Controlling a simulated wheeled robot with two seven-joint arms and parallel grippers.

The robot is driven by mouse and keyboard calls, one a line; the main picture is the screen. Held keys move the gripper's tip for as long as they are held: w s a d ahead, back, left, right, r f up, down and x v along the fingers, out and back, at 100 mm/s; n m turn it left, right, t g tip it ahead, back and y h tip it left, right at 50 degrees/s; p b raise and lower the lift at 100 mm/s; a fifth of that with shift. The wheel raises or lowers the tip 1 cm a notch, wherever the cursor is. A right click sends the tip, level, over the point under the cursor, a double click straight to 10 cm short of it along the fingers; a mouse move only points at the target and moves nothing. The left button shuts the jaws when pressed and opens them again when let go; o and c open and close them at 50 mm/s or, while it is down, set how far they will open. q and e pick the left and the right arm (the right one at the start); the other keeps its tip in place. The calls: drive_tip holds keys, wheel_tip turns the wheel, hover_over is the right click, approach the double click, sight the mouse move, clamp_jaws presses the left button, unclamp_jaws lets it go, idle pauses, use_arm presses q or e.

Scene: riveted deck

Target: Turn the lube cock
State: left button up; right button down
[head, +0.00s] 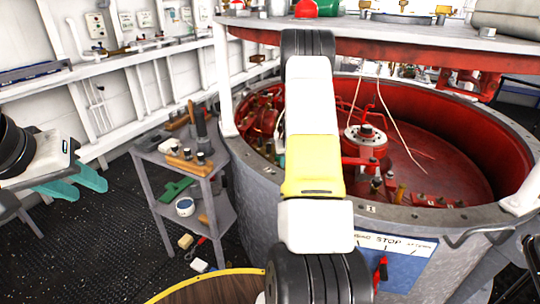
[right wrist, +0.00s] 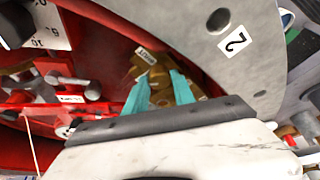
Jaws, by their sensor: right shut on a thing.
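The brass lube cock (right wrist: 161,96) shows in the right wrist view, inside the red well beside its grey rim. A small white label sits on the brass by it; I cannot read it surely. My right gripper (right wrist: 160,84) has its teal fingers on either side of the brass and is shut on it. Part of the cock is hidden by the fingers and the gripper body. In the head view my right arm covers the cock. My left gripper (head: 88,184) is open and empty at the far left, its teal fingers apart, away from the well.
The round grey drum (head: 240,190) has a red inside with valves and a central fitting (head: 366,138). A grey shelf stand (head: 150,158) with tools stands left of it. A red-edged upper platform (head: 400,42) hangs above. Dark floor lies open between left gripper and stand.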

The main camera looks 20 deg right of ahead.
drive_tip(key=m+h, duration=0.1)
drive_tip(key=m, duration=0.1)
drive_tip(key=m+g+h, duration=0.1)
drive_tip(key=m, duration=0.2)
drive_tip(key=shift+w+a+m, duration=0.1)
drive_tip(key=shift+a+m, duration=0.1)
drive_tip(key=shift+m, duration=0.1)
drive_tip(key=m+g, duration=0.1)
drive_tip(key=m, duration=0.1)
drive_tip(key=m+g+h, duration=0.1)
drive_tip(key=m, duration=0.2)
drive_tip(key=shift+w+m, duration=0.1)
drive_tip(key=shift+m, duration=0.3)
drive_tip(key=c, duration=1.1)
unclamp_jaws()
drive_tip(key=v, duration=0.7)
drive_tip(key=shift+a+r, duration=0.2)
drive_tip(key=shift+r, duration=0.15)
